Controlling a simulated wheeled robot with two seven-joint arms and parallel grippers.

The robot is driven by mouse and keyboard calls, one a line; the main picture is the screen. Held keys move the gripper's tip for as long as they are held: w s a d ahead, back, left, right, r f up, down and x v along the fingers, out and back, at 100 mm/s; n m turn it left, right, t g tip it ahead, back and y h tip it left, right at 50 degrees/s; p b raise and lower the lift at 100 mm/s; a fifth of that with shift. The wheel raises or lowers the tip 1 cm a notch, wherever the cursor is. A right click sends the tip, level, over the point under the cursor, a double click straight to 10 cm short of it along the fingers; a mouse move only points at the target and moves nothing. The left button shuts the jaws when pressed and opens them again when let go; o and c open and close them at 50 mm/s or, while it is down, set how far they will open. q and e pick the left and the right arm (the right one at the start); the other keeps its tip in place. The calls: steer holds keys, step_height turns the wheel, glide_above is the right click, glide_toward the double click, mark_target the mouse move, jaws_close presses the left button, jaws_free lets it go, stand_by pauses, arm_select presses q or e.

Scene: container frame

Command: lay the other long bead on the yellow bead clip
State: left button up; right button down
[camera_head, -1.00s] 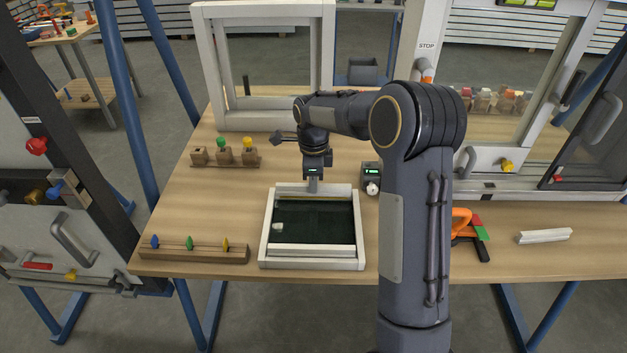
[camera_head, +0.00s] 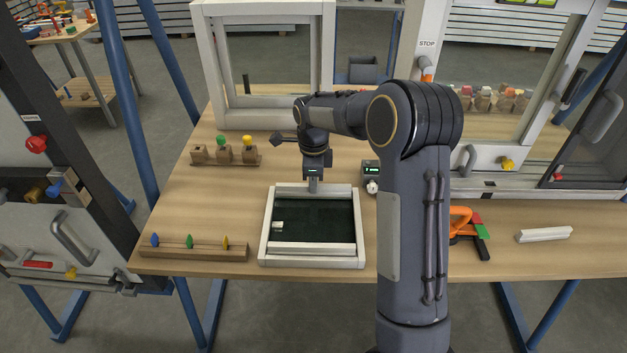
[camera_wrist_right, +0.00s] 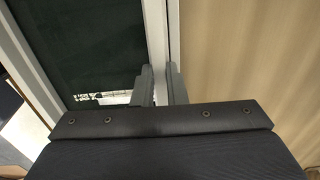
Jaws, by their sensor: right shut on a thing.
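My right gripper (camera_head: 313,190) points down at the far side of a white frame with a dark pane (camera_head: 268,225). It is shut on a long white bead (camera_head: 338,193), which lies along the frame's far inner edge. In the right wrist view, the fingers (camera_wrist_right: 163,85) straddle the white strip (camera_wrist_right: 156,35) beside the pane. Another long white bead (camera_head: 312,249) lies along the near inner edge. No yellow clip shows under the held bead; any clip there is hidden. My left gripper is out of view.
A wooden rack (camera_head: 205,252) with blue, green and yellow pegs stands left of the frame. A block rack (camera_head: 226,160) is behind it. An orange-handled tool (camera_head: 462,222) and a loose white bar (camera_head: 543,235) lie at right. A small device (camera_head: 371,178) stands close by.

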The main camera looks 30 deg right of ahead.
steer(key=shift+f, duration=0.2)
steer(key=c, duration=1.4)
jaws_free()
step_height(320, 180, up, 8)
steer(key=shift+f, duration=0.15)
